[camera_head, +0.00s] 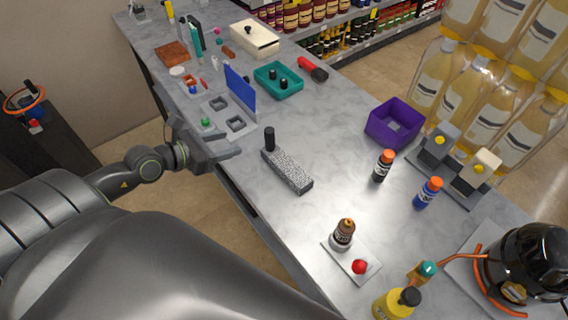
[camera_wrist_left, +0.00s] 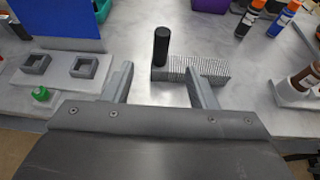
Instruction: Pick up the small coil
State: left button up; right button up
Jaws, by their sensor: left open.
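I cannot tell for sure which thing is the small coil. Two small grey square rings sit on a light plate, the near one (camera_head: 236,123) and the far one (camera_head: 218,103); they also show at the left of the left wrist view (camera_wrist_left: 85,67). A grey ribbed block (camera_head: 288,171) with an upright black cylinder (camera_head: 269,139) at one end lies on the counter; it also shows in the left wrist view (camera_wrist_left: 205,69). My left gripper (camera_head: 222,147) is open and empty at the counter's near edge, left of the block. My right gripper is not in view.
A blue panel (camera_head: 240,89) stands behind the rings, with a teal tray (camera_head: 278,79) beyond. A purple bin (camera_head: 394,123), small bottles (camera_head: 383,166) and a black pump (camera_head: 530,262) stand to the right. The counter around the block is clear.

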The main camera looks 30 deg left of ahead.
aim_at(270, 133)
pick_arm(q)
jog(key=p+x, duration=0.2)
jog(key=x, duration=1.2)
jog(key=shift+d+r, duration=0.1)
jog(key=shift+d, duration=0.1)
jog(key=shift+w+d+f, duration=0.1)
jog(key=shift+w+f, duration=0.1)
jog(key=shift+w, duration=0.15)
jog(key=shift+s, duration=0.1)
jog(key=shift+c, duration=1.2)
grip_shut()
